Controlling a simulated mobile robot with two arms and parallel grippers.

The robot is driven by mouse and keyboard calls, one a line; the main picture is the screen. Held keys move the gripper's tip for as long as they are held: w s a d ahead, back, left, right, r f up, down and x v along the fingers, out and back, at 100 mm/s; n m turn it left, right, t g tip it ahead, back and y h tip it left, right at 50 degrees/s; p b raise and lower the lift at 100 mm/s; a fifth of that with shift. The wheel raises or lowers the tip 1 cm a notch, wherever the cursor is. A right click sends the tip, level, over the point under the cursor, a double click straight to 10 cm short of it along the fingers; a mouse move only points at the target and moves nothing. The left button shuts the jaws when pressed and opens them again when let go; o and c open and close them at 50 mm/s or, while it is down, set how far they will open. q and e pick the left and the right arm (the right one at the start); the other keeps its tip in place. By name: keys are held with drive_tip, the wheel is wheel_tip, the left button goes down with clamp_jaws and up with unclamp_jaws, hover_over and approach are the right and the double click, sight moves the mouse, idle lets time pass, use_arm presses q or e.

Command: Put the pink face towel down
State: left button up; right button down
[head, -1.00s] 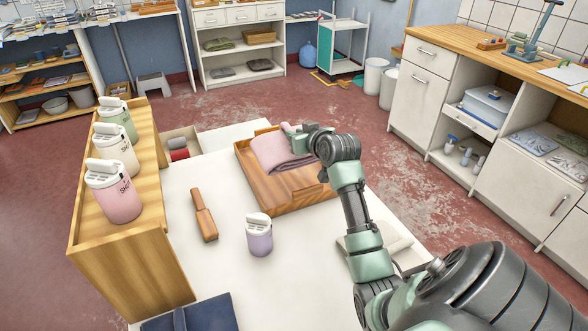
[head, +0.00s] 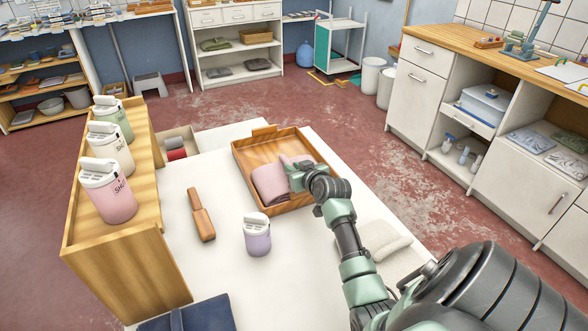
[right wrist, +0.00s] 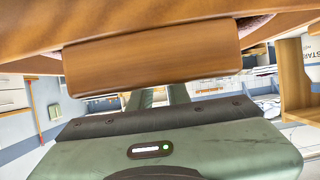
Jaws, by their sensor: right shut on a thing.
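The pink face towel (head: 268,186) is folded and lies within the outline of the wooden tray (head: 255,148), toward its near left side. My right gripper (head: 297,175) is shut on the towel, and the fingers partly hide it. I cannot tell whether the towel rests fully on the tray floor. In the right wrist view, a wooden tray part (right wrist: 150,58) fills the upper middle, with a sliver of pink cloth (right wrist: 254,24) behind it. My left gripper is not in view.
The tray stands on a white table (head: 185,265). Several shakers stand on the wooden shelf (head: 125,270) at left. The tray's far part is bare.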

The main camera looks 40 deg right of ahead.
drive_tip(key=c, duration=1.7)
unclamp_jaws()
drive_tip(key=shift+f, duration=0.15)
drive_tip(key=shift+c, duration=0.2)
drive_tip(key=o, duration=0.4)
drive_tip(key=shift+r, duration=0.2)
drive_tip(key=v, duration=1.2)
drive_tip(key=shift+p, duration=0.3)
